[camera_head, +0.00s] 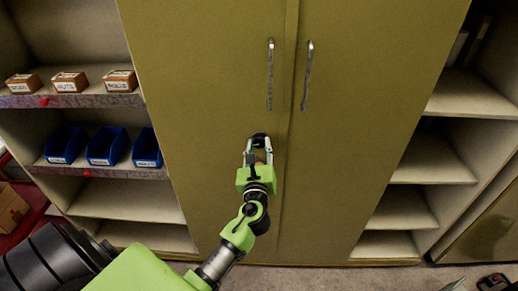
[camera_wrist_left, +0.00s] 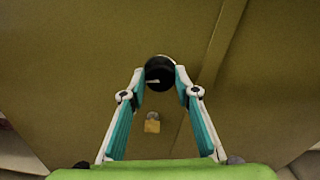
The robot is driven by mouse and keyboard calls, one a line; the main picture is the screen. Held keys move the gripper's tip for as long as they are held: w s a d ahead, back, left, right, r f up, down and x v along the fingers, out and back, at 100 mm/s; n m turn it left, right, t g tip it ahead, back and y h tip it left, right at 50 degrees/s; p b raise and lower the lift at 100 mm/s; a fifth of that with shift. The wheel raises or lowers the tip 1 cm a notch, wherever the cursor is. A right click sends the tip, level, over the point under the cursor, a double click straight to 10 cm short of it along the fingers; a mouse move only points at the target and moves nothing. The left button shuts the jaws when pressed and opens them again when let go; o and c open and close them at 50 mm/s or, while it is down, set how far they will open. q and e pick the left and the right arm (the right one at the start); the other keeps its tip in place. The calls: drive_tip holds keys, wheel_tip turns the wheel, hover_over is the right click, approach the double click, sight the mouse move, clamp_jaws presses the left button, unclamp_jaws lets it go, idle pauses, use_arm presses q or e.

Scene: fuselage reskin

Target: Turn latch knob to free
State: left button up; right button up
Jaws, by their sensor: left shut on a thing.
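The latch knob (camera_wrist_left: 158,73) is round and black with a pale mark pointing sideways. It sits on the left door of the olive cabinet (camera_head: 210,60), left of the seam between the doors. My left gripper (camera_head: 259,143) is shut on the knob, with one finger on each side of it. In the head view the knob (camera_head: 259,137) is partly hidden by the fingers. In the wrist view my left gripper (camera_wrist_left: 159,76) has its fingertips at the knob's edges. My right gripper is not in view.
A small brass padlock (camera_wrist_left: 152,123) shows below the knob in the wrist view. Two vertical handles (camera_head: 270,75) (camera_head: 307,75) stand above the knob. Shelves with small labelled boxes (camera_head: 70,82) and blue bins (camera_head: 106,146) are at left; open shelves (camera_head: 430,160) are at right.

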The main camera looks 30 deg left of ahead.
use_arm(q)
drive_tip(key=n+b, duration=0.2)
drive_tip(key=n, duration=0.2)
drive_tip(key=shift+f+n, duration=0.15)
drive_tip(key=shift+n, duration=0.15)
drive_tip(key=n+b, duration=0.1)
drive_tip(key=n, duration=0.2)
drive_tip(key=shift+a+n+b, duration=0.1)
drive_tip(key=shift+n+b, duration=0.2)
drive_tip(key=shift+n, duration=0.1)
drive_tip(key=n+b, duration=0.2)
drive_tip(key=n, duration=0.2)
drive_tip(key=shift+f, duration=0.1)
drive_tip(key=shift+s+n+b, duration=0.1)
drive_tip(key=shift+n+b, duration=0.3)
drive_tip(key=shift+n, duration=1.1)
drive_tip(key=o, duration=1.1)
drive_tip(key=shift+c, duration=0.2)
